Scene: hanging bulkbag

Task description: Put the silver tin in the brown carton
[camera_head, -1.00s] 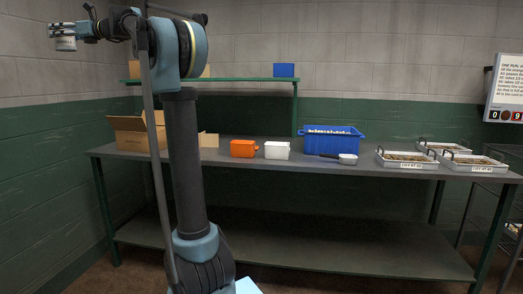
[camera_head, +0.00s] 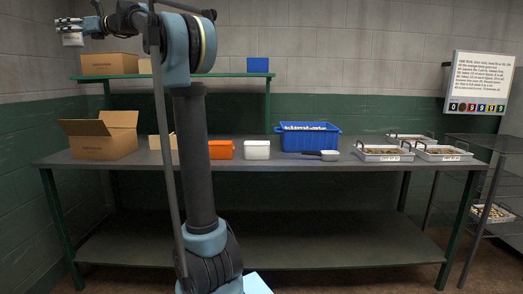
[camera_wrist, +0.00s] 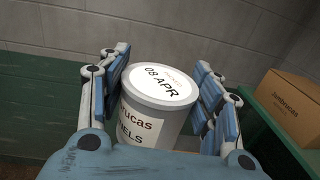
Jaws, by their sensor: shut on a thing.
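The silver tin (camera_wrist: 155,115) is upright between the fingers of my gripper (camera_wrist: 168,95) in the wrist view, with a white lid label reading "08 APR". My gripper (camera_head: 72,30) is shut on it, and the tin (camera_head: 73,40) hangs high at the upper left in the head view. The open brown carton (camera_head: 104,143) stands on the left end of the bench, flaps up, below and right of the tin. Its inside is hidden. A closed brown carton (camera_head: 109,64) sits on the raised shelf, and a closed carton also shows in the wrist view (camera_wrist: 289,107).
The bench (camera_head: 300,166) also holds an orange bin (camera_head: 221,150), a white bin (camera_head: 256,150), a blue crate (camera_head: 308,139), a scoop (camera_head: 328,156) and several trays (camera_head: 383,154). The green shelf (camera_head: 235,75) carries a blue box (camera_head: 258,65). My arm hides part of the bench.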

